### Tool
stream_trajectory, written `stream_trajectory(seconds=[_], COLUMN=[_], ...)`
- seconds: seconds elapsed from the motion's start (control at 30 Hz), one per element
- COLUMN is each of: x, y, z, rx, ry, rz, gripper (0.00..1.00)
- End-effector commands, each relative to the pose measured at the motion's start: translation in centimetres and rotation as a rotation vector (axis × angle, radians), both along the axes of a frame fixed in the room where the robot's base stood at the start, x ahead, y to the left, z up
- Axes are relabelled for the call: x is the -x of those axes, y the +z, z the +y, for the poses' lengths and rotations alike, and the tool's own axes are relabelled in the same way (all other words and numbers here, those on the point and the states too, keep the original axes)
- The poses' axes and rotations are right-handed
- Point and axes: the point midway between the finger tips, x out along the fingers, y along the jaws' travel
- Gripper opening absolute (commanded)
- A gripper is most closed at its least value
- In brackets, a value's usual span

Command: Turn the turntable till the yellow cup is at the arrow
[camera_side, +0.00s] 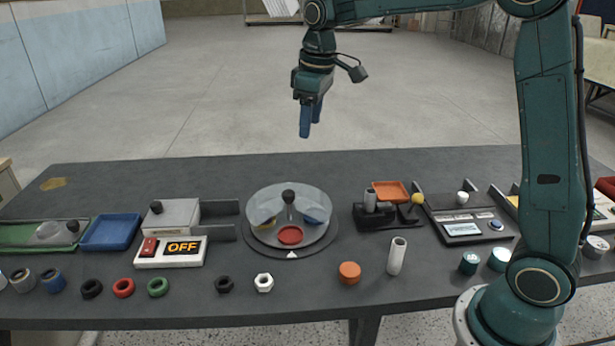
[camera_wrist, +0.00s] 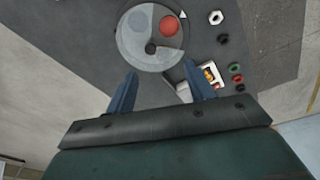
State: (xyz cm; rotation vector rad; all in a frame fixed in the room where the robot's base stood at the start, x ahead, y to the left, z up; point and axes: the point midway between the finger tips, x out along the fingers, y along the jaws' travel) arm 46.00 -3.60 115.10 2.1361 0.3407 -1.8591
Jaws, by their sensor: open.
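The turntable (camera_side: 258,236) is a round grey disc with a raised grey cover and a dark upright knob (camera_side: 288,196). The white arrow (camera_side: 292,255) is on its front rim. A red cup (camera_side: 290,235) sits in the open part right behind the arrow. Small patches of yellow and blue show at the cover's edges; the yellow cup itself is mostly hidden and I cannot place it surely. My gripper (camera_side: 309,132) is open and empty, high above and behind the turntable. In the wrist view my gripper (camera_wrist: 160,88) has its fingers apart, with the turntable (camera_wrist: 150,62) beyond them.
Left of the turntable stand a grey box (camera_side: 175,215), a switch box reading OFF (camera_side: 170,252) and a blue tray (camera_side: 110,232). Nuts, rings, an orange cap (camera_side: 349,272) and a white tube (camera_side: 396,256) lie in front.

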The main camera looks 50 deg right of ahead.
Motion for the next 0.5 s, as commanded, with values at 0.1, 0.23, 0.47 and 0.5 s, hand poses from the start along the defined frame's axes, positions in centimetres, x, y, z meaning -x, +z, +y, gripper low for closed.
stream_trajectory(seconds=[0.1, 0.23, 0.47, 0.5], x=[-2.5, -4.9, -8.1, -8.5], y=[-1.8, -3.9, -7.4, -7.8], z=[-0.6, -1.2, -2.1, -2.2], rx=[0.002, 0.003, 0.001, 0.001], ry=[0.032, 0.066, 0.122, 0.13], rz=[0.036, 0.07, 0.119, 0.124], gripper=[0.53, 0.53, 0.53, 0.53])
